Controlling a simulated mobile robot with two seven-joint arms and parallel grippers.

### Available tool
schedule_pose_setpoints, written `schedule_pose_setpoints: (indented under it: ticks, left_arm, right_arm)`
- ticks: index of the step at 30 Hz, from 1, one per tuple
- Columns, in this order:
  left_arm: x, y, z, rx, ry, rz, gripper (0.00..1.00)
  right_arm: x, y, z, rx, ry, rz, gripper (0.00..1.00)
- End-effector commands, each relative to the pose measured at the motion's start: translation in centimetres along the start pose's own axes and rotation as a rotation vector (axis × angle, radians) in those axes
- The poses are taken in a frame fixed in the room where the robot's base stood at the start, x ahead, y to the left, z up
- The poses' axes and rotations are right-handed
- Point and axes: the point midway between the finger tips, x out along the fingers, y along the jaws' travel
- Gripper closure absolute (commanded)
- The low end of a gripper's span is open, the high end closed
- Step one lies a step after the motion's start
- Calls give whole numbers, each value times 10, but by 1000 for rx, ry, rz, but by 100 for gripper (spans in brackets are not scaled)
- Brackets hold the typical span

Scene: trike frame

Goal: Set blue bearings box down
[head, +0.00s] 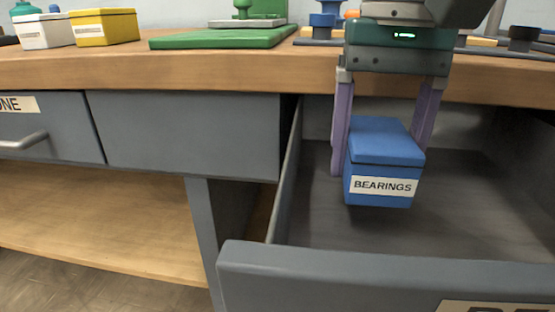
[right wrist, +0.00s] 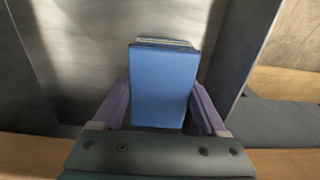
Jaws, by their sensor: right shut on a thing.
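The blue bearings box (head: 384,150) has a white BEARINGS label on its front. It is inside the open drawer (head: 300,262), toward its left side. My right gripper (head: 380,165) comes from above with its purple fingers on either side of the box, shut on it. In the right wrist view the blue box (right wrist: 164,88) sits between the two fingers (right wrist: 162,100). The box looks upright and close to the drawer floor; I cannot tell whether it touches. My left gripper is not in view.
The drawer floor (head: 480,205) right of the box is bare. The wooden bench top (head: 200,70) overhangs the drawer's back. On it stand a white box (head: 43,31), a yellow box (head: 104,27) and a green plate (head: 220,38). A closed drawer (head: 185,132) is at left.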

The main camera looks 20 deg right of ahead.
Motion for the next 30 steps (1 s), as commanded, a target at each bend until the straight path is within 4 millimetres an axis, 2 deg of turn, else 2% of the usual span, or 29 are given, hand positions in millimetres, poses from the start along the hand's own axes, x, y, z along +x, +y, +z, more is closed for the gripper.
schedule_pose_setpoints:
  ticks: [3, 6, 18, 19, 25, 30]
  left_arm:
    - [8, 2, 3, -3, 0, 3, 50]
    - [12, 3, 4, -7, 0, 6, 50]
    - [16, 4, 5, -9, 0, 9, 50]
    - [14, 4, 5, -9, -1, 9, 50]
    - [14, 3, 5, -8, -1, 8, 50]
    - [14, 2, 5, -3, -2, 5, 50]
  right_arm:
    - [22, 0, 1, 1, -3, 2, 100]
    - [35, 0, 1, 0, -3, 2, 100]
    - [41, 0, 0, 0, 0, 0, 100]
    - [39, 0, 0, 0, -1, 1, 22]
    - [39, 0, 0, 0, -1, 1, 0]
    - [39, 0, 0, 0, -1, 1, 0]
